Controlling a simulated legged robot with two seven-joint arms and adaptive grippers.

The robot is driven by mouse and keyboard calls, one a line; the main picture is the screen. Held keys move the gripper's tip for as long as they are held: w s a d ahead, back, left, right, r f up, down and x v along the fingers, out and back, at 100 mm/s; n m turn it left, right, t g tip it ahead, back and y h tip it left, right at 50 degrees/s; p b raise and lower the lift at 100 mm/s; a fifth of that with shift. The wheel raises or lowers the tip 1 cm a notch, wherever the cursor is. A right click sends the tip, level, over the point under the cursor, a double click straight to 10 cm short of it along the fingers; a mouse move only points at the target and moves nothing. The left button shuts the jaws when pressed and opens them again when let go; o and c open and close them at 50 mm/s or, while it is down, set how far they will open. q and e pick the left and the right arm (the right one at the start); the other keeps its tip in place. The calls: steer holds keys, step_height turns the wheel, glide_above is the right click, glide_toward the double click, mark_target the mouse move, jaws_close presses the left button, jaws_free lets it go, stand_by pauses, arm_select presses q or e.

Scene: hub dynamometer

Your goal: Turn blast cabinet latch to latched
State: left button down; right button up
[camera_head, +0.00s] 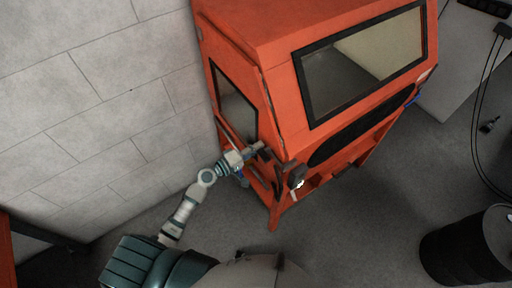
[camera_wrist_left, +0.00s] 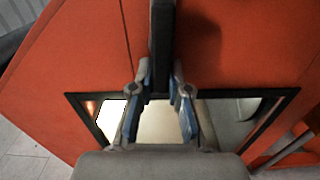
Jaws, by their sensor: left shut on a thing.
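The orange blast cabinet (camera_head: 277,85) stands ahead of me, with a dark-framed window in its side and another in its sloped front. My left gripper (camera_head: 257,148) is at the cabinet's side, near the front edge. In the left wrist view, its two fingers (camera_wrist_left: 163,82) are closed on a dark, straight bar, which looks like the latch handle (camera_wrist_left: 162,40). The bar runs upright in that view against the orange panel. The latch's pivot and catch are not clear. My right gripper is not in view.
A pale block wall (camera_head: 95,95) runs close along the left. A black drum (camera_head: 465,247) stands at the lower right. A dark cable (camera_head: 481,120) hangs at the right. Grey floor (camera_head: 365,225) is open in front of the cabinet.

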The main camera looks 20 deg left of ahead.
arm_select(q)
steer(key=shift+f+n, duration=0.2)
steer(key=shift+n, duration=0.3)
steer(key=c, duration=1.2)
jaws_free()
steer(key=shift+o, duration=0.4)
steer(key=shift+w+d, duration=0.1)
steer(key=shift+w, duration=0.15)
steer(key=v, duration=1.2)
steer(key=shift+f, duration=0.1)
